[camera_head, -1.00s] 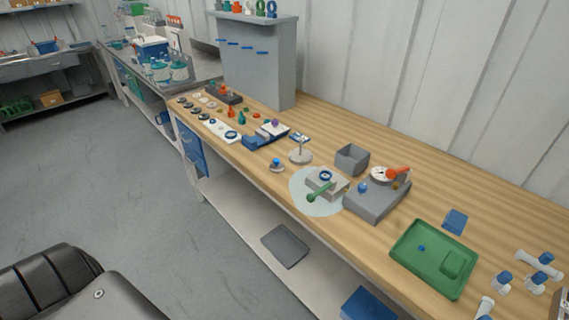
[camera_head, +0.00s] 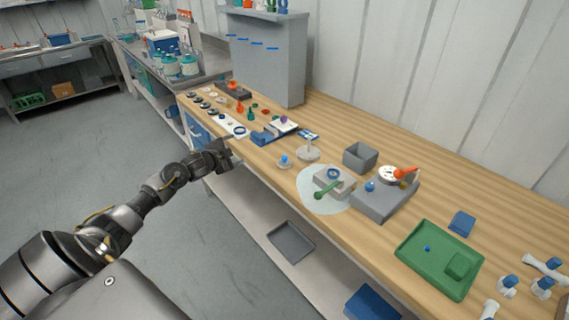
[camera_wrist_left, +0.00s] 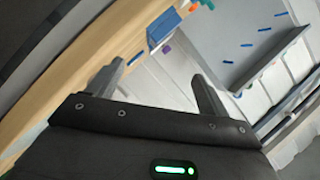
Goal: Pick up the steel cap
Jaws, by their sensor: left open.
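I cannot tell for sure which thing is the steel cap. Several small dark and grey round pieces (camera_head: 205,103) lie in a row at the left end of the wooden bench (camera_head: 390,136). My left gripper (camera_head: 226,152) is beside the bench's front edge, to the front of these pieces, and holds nothing that I can see. In the left wrist view its two fingers (camera_wrist_left: 155,84) stand apart with nothing between them. My right gripper is not in view.
A grey upright panel (camera_head: 265,62) with blue pegs stands at the back. A blue holder (camera_head: 272,134), a grey open box (camera_head: 360,157), a grey block with a dial (camera_head: 385,200) and a green tray (camera_head: 438,262) stand along the bench. A lower shelf holds a grey tray (camera_head: 290,243).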

